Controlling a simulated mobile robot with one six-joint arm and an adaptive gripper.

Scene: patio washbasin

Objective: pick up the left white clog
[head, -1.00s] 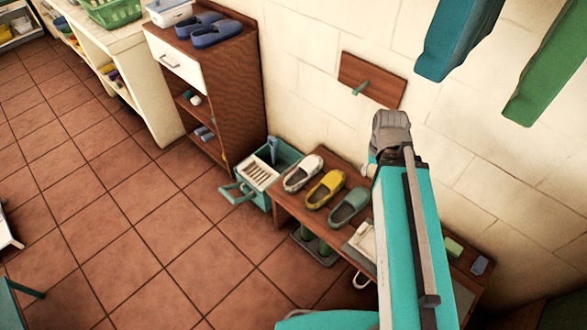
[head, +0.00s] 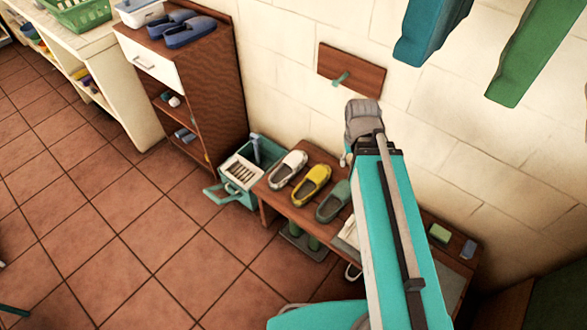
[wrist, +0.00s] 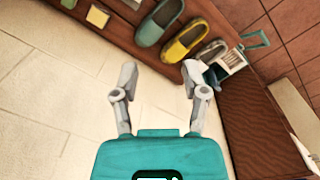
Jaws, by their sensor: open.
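A white clog (head: 287,168) with a grey inside lies at the left end of a low wooden bench, beside a yellow clog (head: 312,186) and a grey-green clog (head: 333,202). My gripper (wrist: 159,74) is open and empty in the wrist view, with its two grey fingers apart. The white clog also shows in the wrist view (wrist: 212,50), just beyond the right fingertip and partly hidden by it. The yellow clog (wrist: 187,40) and green clog (wrist: 160,22) lie further left there. In the head view the gripper is right of the clogs, above the bench, its fingertips largely hidden.
A teal crate (head: 247,170) stands on the floor left of the bench (head: 275,203). A brown cabinet (head: 205,95) with blue shoes (head: 190,32) on top stands behind it. A wooden board with a peg (head: 350,72) is on the wall. Tiled floor in front is clear.

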